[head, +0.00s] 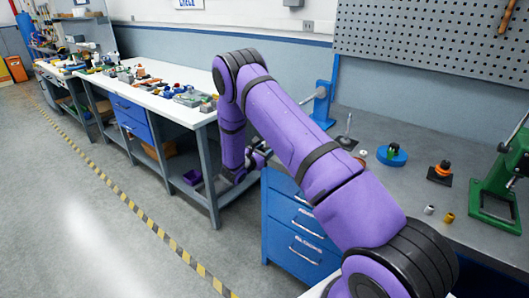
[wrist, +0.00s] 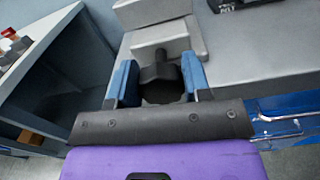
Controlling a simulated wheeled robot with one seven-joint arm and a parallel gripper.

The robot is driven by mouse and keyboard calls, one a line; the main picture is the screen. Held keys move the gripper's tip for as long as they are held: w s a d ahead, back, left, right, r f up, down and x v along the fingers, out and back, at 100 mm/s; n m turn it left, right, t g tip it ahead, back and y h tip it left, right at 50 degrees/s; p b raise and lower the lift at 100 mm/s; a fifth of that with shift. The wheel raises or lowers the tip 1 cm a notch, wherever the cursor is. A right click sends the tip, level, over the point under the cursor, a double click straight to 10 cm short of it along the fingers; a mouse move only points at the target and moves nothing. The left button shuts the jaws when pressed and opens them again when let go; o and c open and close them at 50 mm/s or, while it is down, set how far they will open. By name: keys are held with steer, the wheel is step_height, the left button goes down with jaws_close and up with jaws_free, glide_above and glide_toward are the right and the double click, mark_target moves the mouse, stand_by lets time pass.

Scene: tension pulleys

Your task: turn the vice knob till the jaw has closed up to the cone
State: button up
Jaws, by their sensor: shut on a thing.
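The vice knob (wrist: 160,87) is a dark lobed grip in the wrist view, at the near end of the grey vice (wrist: 160,40). My gripper (wrist: 158,62) has its two blue fingers on either side of the knob and is shut on it. In the head view my gripper (head: 259,158) is small and dark at the bench's left edge, beyond my purple arm. The vice cannot be made out there. I cannot make out the cone in either view, nor the gap at the jaw.
A grey bench (head: 400,205) with blue drawers (head: 295,230) carries a blue round fixture (head: 391,155), small parts and a green press (head: 500,190). A white-topped bench (head: 150,82) with many parts stands to the left. The floor at left is clear.

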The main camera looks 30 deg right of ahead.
steer(key=shift+s+m, duration=0.1)
steer(key=shift+m, duration=2.1)
steer(key=o, duration=0.9)
steer(key=shift+c, duration=0.2)
steer(key=shift+a, duration=0.1)
steer(key=v, duration=1)
steer(key=shift+a, duration=0.3)
steer(key=shift+o, duration=0.2)
steer(key=shift+s, duration=0.15)
